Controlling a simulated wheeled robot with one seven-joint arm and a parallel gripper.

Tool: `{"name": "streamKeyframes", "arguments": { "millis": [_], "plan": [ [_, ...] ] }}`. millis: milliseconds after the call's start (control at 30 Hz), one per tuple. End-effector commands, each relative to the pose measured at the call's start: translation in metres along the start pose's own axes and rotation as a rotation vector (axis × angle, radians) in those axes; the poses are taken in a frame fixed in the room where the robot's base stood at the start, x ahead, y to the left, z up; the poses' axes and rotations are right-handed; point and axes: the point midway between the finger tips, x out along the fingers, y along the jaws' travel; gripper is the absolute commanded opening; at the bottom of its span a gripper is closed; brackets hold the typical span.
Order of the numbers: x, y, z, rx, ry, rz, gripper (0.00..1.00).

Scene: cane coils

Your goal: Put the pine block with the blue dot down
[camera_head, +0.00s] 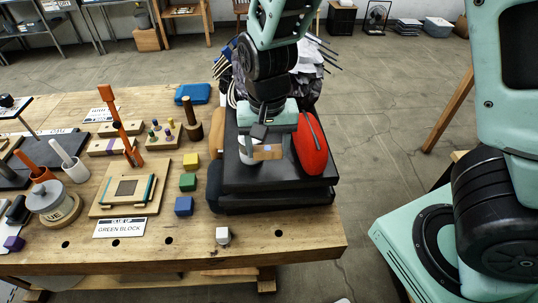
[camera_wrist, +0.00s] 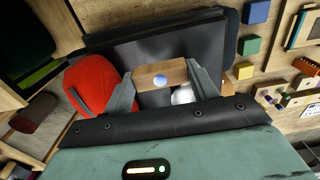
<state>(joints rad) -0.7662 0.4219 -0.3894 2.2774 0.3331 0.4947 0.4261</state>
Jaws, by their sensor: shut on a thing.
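The pine block with the blue dot (camera_wrist: 151,78) is between the two fingers of my gripper (camera_wrist: 161,76) in the wrist view, its dotted face toward the camera. The fingers press on its two ends. In the head view the block (camera_head: 272,153) shows below my gripper (camera_head: 265,149), over the black flat-topped case (camera_head: 275,178). I cannot tell whether the block touches the case.
A red rounded object (camera_head: 312,145) lies on the case right of my gripper, and a white round item (camera_head: 247,151) is close on its left. Yellow (camera_head: 190,160), green (camera_head: 188,182) and blue (camera_head: 184,206) cubes stand left of the case.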

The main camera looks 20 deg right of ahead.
Motion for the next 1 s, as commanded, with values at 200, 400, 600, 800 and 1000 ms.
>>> {"name": "streamKeyframes", "arguments": {
  "millis": [200, 400, 600, 800, 1000],
  "plan": [
    [0.024, 0.001, 0.000, 0.002, -0.003, 0.003, 0.37],
    [0.048, 0.001, 0.000, 0.002, -0.001, 0.001, 0.37],
    [0.050, 0.000, 0.000, 0.000, 0.000, -0.002, 0.37],
    [0.054, 0.000, 0.000, 0.000, 0.000, -0.001, 0.37],
    [0.053, 0.000, 0.000, 0.000, 0.000, -0.001, 0.80]
  ]
}}
